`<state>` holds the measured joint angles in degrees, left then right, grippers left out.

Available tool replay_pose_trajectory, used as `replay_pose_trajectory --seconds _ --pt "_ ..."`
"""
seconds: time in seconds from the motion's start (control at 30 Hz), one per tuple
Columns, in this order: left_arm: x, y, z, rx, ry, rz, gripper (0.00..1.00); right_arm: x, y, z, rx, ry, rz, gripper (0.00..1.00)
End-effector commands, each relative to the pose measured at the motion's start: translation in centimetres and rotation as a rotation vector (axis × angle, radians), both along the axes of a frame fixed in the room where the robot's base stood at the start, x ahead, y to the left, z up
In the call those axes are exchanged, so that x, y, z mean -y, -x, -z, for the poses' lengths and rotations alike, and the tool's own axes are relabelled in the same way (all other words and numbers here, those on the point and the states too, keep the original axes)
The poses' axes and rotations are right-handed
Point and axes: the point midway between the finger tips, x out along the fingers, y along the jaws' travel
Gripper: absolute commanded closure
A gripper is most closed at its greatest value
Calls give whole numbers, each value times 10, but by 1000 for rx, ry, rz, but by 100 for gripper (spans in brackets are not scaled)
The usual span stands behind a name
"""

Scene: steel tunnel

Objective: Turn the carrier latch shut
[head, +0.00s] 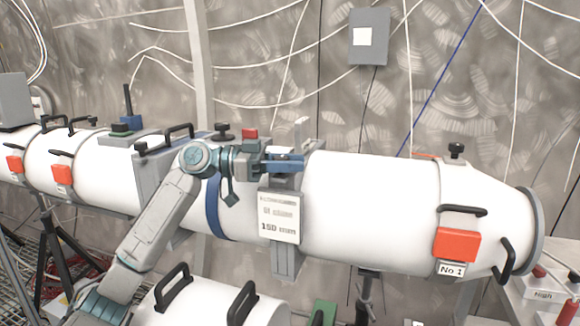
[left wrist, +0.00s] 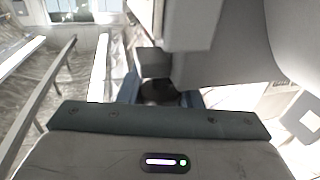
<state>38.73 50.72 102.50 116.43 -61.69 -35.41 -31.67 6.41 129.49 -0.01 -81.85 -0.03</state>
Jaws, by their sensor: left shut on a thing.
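A long white cylinder (head: 375,210) lies across the head view, with a grey bracket (head: 287,262) around its middle. My left gripper (head: 288,163) is at the top of this bracket, its blue fingers shut. In the left wrist view the blue fingers (left wrist: 160,95) stand on both sides of a dark part, which I take to be the carrier latch (left wrist: 158,90). Most of the latch is hidden by the fingers and by a grey block, so its angle cannot be told. My right gripper is not in view.
A white label plate (head: 279,218) hangs on the bracket's front. A red box (head: 458,246) and black handles (head: 463,210) stick out at the cylinder's right end. Another white cylinder (head: 210,303) with black handles lies in front. A grey box (head: 368,37) hangs on the wall.

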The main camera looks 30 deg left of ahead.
Motion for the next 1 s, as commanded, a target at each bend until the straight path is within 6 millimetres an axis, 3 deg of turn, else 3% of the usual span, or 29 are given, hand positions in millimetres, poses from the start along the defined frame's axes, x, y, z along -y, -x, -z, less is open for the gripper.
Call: replay_pose_trajectory --seconds 0.47,0.5,0.6,1.0 --pt "0 0 0 -1 0 8 91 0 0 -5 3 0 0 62" --pt "0 0 0 -1 0 8 66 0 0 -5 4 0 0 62" --pt "0 0 0 -1 0 8 47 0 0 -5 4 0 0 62" --pt "-4 2 1 -1 -2 7 47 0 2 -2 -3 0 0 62"
